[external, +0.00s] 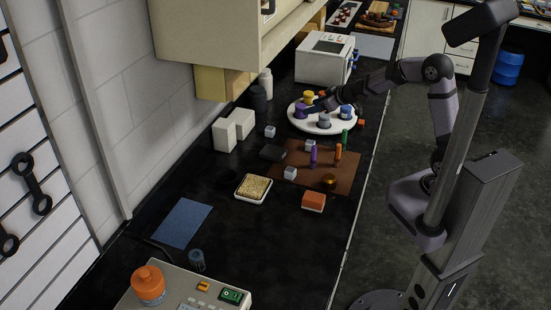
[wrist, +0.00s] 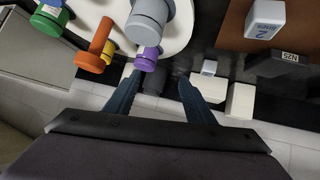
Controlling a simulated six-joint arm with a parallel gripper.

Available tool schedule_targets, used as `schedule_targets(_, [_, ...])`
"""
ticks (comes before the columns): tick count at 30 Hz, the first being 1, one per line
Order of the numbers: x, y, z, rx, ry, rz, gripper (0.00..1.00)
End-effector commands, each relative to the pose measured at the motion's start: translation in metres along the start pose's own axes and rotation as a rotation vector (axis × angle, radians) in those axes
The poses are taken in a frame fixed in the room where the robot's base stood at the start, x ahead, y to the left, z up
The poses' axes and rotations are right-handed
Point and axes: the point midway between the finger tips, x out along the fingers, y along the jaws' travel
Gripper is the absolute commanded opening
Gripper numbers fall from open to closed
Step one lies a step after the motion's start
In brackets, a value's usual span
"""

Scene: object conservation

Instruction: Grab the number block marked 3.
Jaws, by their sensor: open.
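Small pale blocks stand on the counter and the brown mat (external: 335,175). One block (external: 290,173) is at the mat's left edge, one (external: 310,145) at its back, and one (external: 270,131) farther left. Their marks are too small to read in the external view. In the wrist view a pale block (wrist: 265,22) at upper right bears a mark like a 2, and a smaller block (wrist: 209,68) has no readable mark. I cannot make out a 3. My gripper (external: 322,101) is open and empty above the white round tray; its spread fingers show in the wrist view (wrist: 158,92).
The white round tray (external: 298,122) holds purple, yellow and grey weight-like pieces. White boxes (external: 224,135) stand by the wall.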

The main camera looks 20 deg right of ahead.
Motion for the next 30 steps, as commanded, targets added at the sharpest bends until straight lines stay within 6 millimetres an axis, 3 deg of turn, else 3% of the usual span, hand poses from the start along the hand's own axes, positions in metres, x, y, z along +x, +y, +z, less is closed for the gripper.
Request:
schedule_targets(1, [0.006,-0.023,-0.011,-0.018,0.003,-0.042,0.49])
schedule_targets(4, [0.02,-0.063,-0.02,-0.048,0.014,-0.11,0.49])
schedule_targets(6, [0.03,-0.084,-0.021,-0.059,0.026,-0.152,0.49])
schedule_targets(9, [0.045,-0.101,-0.015,-0.057,0.059,-0.202,0.49])
schedule_targets(19, [0.079,-0.113,0.005,-0.016,0.205,-0.278,0.49])
schedule_targets(30, [0.087,-0.11,0.009,0.0,0.274,-0.282,0.49])
